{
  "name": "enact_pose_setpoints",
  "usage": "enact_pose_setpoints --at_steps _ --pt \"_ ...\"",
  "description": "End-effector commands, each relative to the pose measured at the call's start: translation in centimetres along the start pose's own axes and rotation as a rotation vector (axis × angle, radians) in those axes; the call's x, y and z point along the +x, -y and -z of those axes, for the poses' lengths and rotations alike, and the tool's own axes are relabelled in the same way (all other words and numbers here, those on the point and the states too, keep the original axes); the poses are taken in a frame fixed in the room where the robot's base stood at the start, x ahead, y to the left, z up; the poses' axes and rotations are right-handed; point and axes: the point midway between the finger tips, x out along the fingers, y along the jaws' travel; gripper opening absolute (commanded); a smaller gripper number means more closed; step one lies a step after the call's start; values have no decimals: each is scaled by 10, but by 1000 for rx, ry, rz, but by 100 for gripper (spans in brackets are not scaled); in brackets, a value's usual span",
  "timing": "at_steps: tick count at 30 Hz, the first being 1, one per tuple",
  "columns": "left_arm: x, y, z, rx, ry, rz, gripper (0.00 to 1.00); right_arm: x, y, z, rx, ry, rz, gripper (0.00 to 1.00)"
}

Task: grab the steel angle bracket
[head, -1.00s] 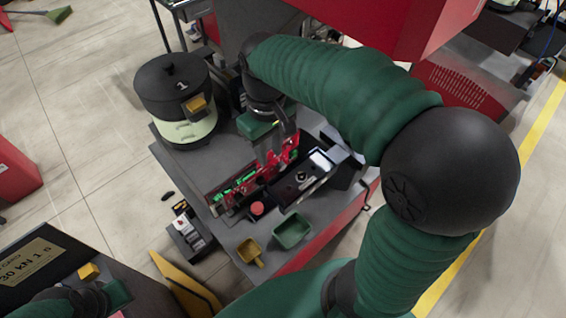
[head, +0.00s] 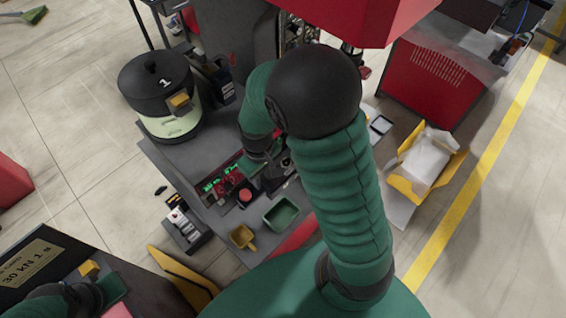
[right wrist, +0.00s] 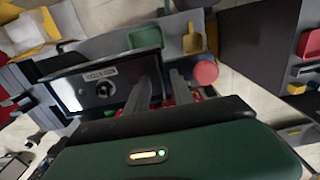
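I cannot pick out the steel angle bracket for certain in any view. My right gripper (head: 264,172) is low over the grey workbench (head: 205,150), beside the red fixture with green lights (head: 222,184). In the right wrist view its two grey fingers (right wrist: 164,78) stand apart with a gap, and I see nothing held between them. A dark box with a labelled plate (right wrist: 97,82) is just left of the fingers there. My left gripper (head: 108,290) is at the lower left, mostly cut off, and its fingers are unclear.
A black-lidded bowl feeder (head: 158,92) stands at the bench's back left. A green tray (head: 281,216), a yellow scoop (head: 242,237) and a red button (head: 245,196) are near the front. A yellow carton (head: 430,165) is at right. A red housing (head: 350,15) hangs above.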

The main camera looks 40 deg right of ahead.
Motion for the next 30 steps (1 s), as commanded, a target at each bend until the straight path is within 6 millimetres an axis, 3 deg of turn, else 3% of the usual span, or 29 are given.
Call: enact_pose_setpoints --at_steps 4,11,30 --pt "1 0 0 0 0 0 0 1 0 2 0 0 0 28" --pt "1 0 0 0 0 0 0 0 0 2 0 1 0 0" --pt "0 0 0 0 0 0 0 0 0 2 0 0 0 0"
